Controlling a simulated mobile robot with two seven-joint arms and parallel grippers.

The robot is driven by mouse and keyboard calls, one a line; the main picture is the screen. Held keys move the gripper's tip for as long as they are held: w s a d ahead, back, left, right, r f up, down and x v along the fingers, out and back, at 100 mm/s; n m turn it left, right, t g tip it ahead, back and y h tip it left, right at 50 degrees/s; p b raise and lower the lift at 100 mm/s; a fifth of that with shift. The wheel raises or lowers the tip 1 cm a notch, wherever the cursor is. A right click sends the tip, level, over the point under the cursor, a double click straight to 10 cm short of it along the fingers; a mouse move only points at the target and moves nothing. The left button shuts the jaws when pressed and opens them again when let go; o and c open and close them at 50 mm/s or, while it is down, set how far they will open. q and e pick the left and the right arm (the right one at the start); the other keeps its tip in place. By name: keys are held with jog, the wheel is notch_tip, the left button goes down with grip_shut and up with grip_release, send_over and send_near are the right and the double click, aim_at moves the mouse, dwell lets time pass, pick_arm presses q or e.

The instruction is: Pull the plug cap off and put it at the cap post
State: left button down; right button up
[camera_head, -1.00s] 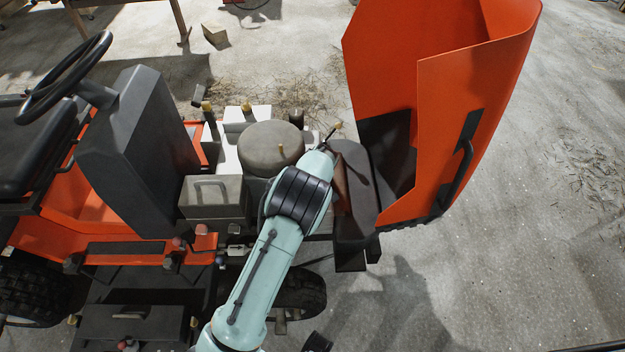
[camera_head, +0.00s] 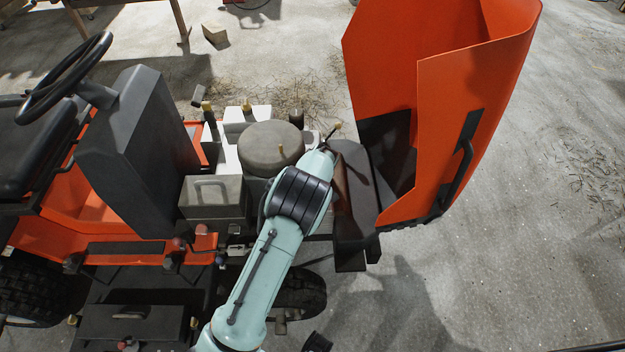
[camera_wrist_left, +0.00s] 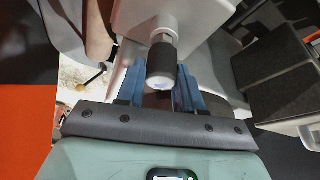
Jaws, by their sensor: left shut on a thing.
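My left gripper (camera_wrist_left: 160,94) shows in the left wrist view with its blue fingers on both sides of a dark cylinder with a pale end, which looks like the plug cap (camera_wrist_left: 162,62). The fingers are shut on it. The cap lines up with a pale stem on the white engine housing; I cannot tell whether it is still seated. In the head view my arm covers the gripper and cap. A short dark post (camera_head: 296,122) stands behind the round engine cover; I cannot tell if it is the cap post. My right gripper is not in view.
The orange hood (camera_head: 455,120) stands open right of the engine. The round grey engine cover (camera_head: 268,143) lies close left of my arm. A battery-like grey box (camera_head: 211,192), brass-topped stalks (camera_head: 246,107) and the steering column (camera_head: 130,150) stand farther left. Concrete floor is clear at right.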

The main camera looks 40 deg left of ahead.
pick_arm(q)
jog(key=shift+r, duration=0.25)
jog(key=shift+r+p, duration=0.35)
dwell(0.3)
jog(key=c, duration=1.4)
grip_release()
grip_shut()
jog(key=shift+r+p, duration=0.45)
jog(key=shift+r, duration=0.15)
